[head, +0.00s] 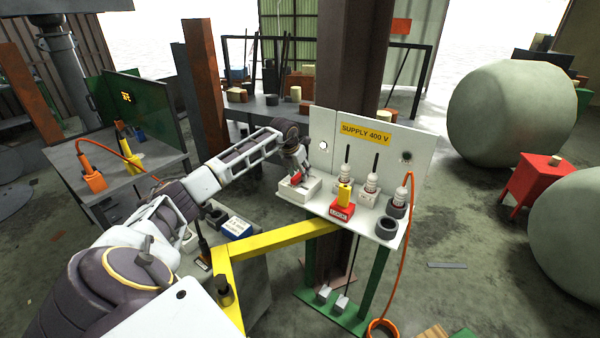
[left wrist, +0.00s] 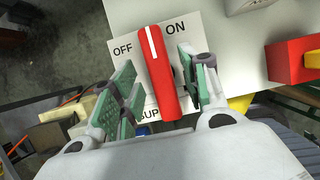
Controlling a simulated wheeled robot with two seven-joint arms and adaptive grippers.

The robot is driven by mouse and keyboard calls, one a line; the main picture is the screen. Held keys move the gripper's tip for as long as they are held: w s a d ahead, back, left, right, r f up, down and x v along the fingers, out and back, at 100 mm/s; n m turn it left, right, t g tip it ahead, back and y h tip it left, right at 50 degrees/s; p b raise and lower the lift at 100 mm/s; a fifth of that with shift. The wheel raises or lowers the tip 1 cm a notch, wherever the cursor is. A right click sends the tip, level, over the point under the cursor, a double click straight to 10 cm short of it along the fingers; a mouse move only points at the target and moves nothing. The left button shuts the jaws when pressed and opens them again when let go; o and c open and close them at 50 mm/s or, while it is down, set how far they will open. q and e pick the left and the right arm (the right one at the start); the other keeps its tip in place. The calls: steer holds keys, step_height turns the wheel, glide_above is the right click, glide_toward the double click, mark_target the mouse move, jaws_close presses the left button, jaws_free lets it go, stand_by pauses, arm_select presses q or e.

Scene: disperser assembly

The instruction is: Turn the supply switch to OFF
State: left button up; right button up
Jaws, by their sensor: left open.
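The supply switch has a red handle (left wrist: 157,75) with a white line, on a white plate (left wrist: 120,30) marked OFF on the left and ON on the right. In the left wrist view, the line's end lies between the two words. In the head view, the switch (head: 296,178) sits on a white box at the left end of the supply panel's shelf. My left gripper (left wrist: 158,68) is open, with one green-padded finger on each side of the handle. The right finger looks close to it; contact is unclear. The left gripper (head: 292,166) also shows in the head view.
The panel (head: 372,158) reads SUPPLY 400 V. A red lock block with a yellow top (head: 342,208) and several white insulator-like parts stand right of the switch. An orange cable (head: 409,225) hangs at the shelf's right end. A yellow frame (head: 280,240) runs below.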

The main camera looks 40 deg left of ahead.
arm_select(q)
steer(key=shift+w+f, duration=0.15)
steer(key=shift+f, duration=0.35)
steer(key=shift+c, duration=0.2)
steer(key=c, duration=0.9)
jaws_close()
